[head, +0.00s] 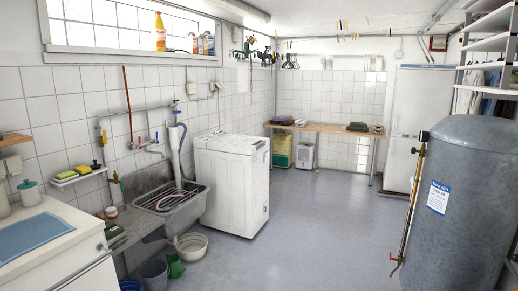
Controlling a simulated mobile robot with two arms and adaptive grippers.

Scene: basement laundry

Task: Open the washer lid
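A white top-loading washer (231,185) stands against the tiled left wall, just beyond the sink. Its lid (229,142) is the flat white top and looks shut. Neither of my grippers is in the head view.
A grey sink (172,208) adjoins the washer's near side, with a white basin (191,246) and buckets on the floor below. A large grey tank (462,210) stands at right. A wooden table (325,128) is at the back. The middle floor is clear.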

